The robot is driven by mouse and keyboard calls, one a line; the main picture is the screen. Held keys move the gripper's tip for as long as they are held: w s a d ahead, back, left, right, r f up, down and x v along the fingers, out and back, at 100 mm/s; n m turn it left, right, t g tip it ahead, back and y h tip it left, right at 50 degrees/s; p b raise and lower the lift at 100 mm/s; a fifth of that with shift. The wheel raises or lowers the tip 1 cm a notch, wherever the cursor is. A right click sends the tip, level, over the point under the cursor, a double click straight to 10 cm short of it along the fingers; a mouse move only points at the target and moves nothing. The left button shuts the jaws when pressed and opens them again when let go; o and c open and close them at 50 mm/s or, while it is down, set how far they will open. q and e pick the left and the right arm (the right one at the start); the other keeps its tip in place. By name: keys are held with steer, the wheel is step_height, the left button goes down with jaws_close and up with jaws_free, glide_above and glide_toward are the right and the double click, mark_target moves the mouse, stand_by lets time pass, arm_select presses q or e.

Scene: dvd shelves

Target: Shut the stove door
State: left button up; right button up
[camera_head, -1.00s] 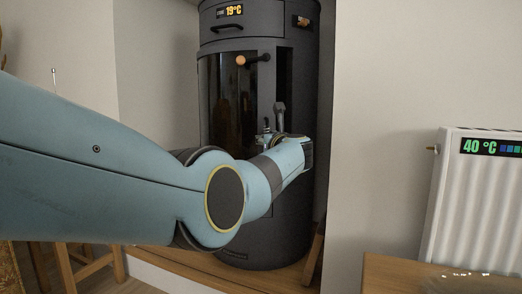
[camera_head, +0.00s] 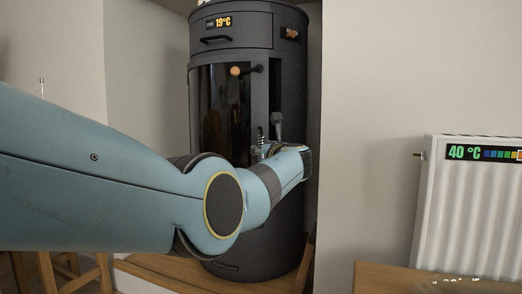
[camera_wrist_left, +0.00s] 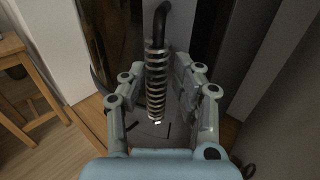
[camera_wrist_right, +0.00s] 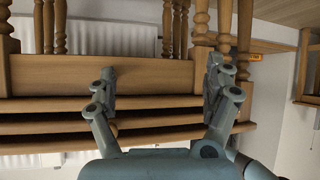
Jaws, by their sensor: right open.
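The dark round stove (camera_head: 287,220) stands in the wall niche, and its curved glass door (camera_head: 215,120) faces me. A dark gap shows along the door's right side, so it looks ajar. The coiled spring handle (camera_wrist_left: 155,85) hangs from a dark bent rod in the left wrist view. My left gripper (camera_head: 269,138) is at the stove front, partly hidden by my own arm. In the left wrist view its fingers stand apart on both sides of the spring, with visible gaps. My right gripper (camera_wrist_right: 160,80) is open and empty, away from the stove.
A black lever with an orange knob (camera_head: 236,71) sits near the door's top. A white radiator (camera_head: 470,215) and a wooden top (camera_head: 400,275) are at right. Wooden turned posts and rails (camera_wrist_right: 150,75) are close before my right gripper. A wooden stool (camera_wrist_left: 20,60) stands left.

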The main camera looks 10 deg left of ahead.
arm_select(q)
steer(key=shift+a+r, duration=0.15)
steer(key=shift+a, duration=0.1)
steer(key=shift+r, duration=0.3)
glide_toward(257, 114)
steer(key=x, duration=0.5)
